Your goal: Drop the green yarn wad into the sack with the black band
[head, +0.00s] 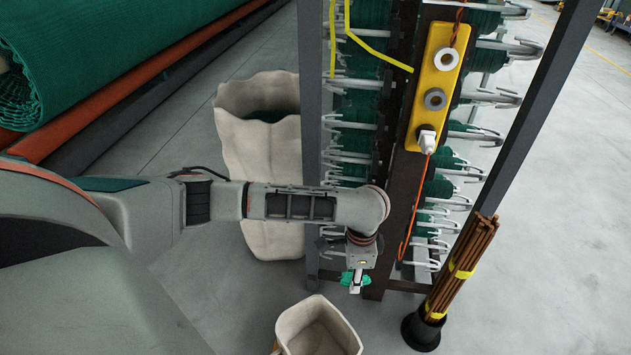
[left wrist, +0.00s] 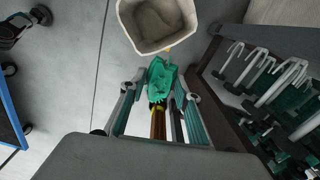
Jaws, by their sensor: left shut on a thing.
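My left gripper (head: 354,282) hangs from the arm that comes in from the left. It is shut on the green yarn wad (head: 346,278), which also shows between the fingers in the left wrist view (left wrist: 161,80). A small beige sack (head: 318,328) stands open on the floor, nearer than the gripper in the head view. In the left wrist view the sack's mouth (left wrist: 130,30) lies just beyond the wad. A taller beige sack (head: 258,140) stands behind my arm with dark green stuff inside. I see no black band on either sack. My right gripper is out of view.
A rack with grey posts (head: 311,90) and many white hooks stands right beside the gripper. A yellow plate (head: 437,75) hangs on it. A bundle of brown sticks (head: 462,265) stands in a black pot (head: 422,332). Green netting rolls (head: 90,45) lie at left.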

